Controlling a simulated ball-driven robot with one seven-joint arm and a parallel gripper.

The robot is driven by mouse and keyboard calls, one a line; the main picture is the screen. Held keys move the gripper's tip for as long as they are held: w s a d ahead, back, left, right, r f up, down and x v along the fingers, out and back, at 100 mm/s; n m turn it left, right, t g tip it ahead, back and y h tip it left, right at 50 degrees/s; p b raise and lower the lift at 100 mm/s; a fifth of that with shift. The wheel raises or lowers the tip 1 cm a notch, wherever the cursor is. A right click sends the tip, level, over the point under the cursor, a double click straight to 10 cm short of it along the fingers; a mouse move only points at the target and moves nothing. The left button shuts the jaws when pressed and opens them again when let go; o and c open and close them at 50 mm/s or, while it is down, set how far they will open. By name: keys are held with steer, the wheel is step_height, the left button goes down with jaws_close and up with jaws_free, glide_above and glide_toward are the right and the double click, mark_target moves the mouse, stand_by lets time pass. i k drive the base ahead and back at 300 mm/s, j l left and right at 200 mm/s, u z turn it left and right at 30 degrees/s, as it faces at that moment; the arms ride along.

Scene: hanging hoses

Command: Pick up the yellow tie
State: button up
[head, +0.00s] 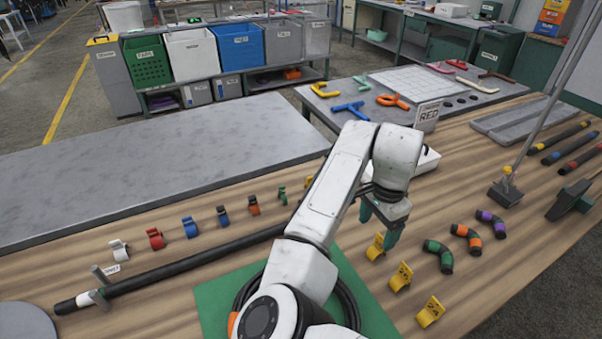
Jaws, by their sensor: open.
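Three yellow clip-like pieces stand in a slanted row on the wooden bench; I cannot tell which is the yellow tie. The far one (376,247) is right below my gripper, the middle one (401,276) is a little nearer, and the near one (430,312) is at the front. The nearer two carry dark marks. My gripper (379,229) points down with its green fingers apart and nothing seen between them. The fingers are close to the far yellow piece; I cannot tell whether they touch it.
Curved hose pieces in green (438,256), orange (466,238) and purple (491,223) lie right of the yellow pieces. A long black hose (190,270) and a row of coloured clips (190,227) lie left. A thin stand (505,192) rises at right.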

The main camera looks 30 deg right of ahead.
mark_target(309, 179)
steer(key=i, duration=1)
